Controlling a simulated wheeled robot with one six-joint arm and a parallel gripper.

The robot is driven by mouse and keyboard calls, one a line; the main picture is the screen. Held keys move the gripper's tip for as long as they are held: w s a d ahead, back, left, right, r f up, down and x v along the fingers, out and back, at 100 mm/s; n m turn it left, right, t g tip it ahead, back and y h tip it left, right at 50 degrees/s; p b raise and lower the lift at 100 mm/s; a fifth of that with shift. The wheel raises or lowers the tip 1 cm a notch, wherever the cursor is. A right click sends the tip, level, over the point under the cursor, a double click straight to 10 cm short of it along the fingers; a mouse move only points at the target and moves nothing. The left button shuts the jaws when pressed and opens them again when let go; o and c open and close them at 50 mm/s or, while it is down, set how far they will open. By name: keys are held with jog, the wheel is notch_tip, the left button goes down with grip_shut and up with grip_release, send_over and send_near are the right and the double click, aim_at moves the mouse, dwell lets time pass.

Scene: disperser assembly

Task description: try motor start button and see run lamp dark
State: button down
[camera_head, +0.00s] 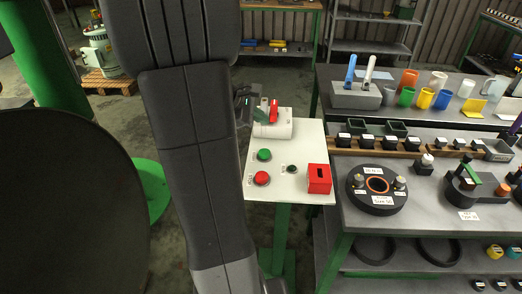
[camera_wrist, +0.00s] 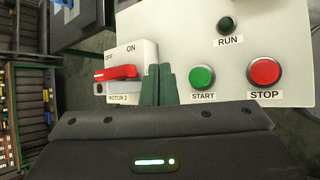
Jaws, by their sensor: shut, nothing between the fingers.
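The white control panel carries a green START button (camera_wrist: 202,77), a red STOP button (camera_wrist: 264,71) and a dark green RUN lamp (camera_wrist: 227,24), which looks unlit. A box labelled MOTOR 2 has a red handle (camera_wrist: 116,73) lying crosswise under the OFF and ON marks. My gripper (camera_wrist: 160,75) is shut and empty, its green fingers between the red handle and the START button. In the head view, the START button (camera_head: 264,155), the STOP button (camera_head: 261,178) and the RUN lamp (camera_head: 292,169) show clear of my gripper, which is partly hidden by my arm.
A red box (camera_head: 319,179) with a slot stands on the panel's right side. A grey bench (camera_head: 338,215) with cups, blocks and a round black fixture (camera_head: 376,202) adjoins the panel on the right. A green column (camera_head: 45,60) stands at the left.

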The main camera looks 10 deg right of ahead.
jog(key=shift+f, duration=0.15)
jog(key=b, duration=0.7)
send_near(266, 151)
jog(key=d+f, duration=0.1)
jog(key=w+d, duration=0.1)
jog(key=d, duration=0.1)
jog(key=w+d+f, duration=0.1)
jog(key=d, duration=0.1)
jog(key=shift+f, duration=0.4)
jog(key=shift+f, duration=0.1)
dwell(0.9)
jog(key=shift+f+b, duration=0.3)
jog(key=shift+b, duration=0.25)
jog(key=shift+f+b, duration=0.75)
jog(key=shift+f, duration=0.1)
dwell(0.6)
dwell(0.4)
jog(key=shift+r+p, duration=1.1)
jog(key=shift+r, duration=0.25)
jog(key=shift+r+p, duration=2)
jog(key=shift+r, duration=0.45)
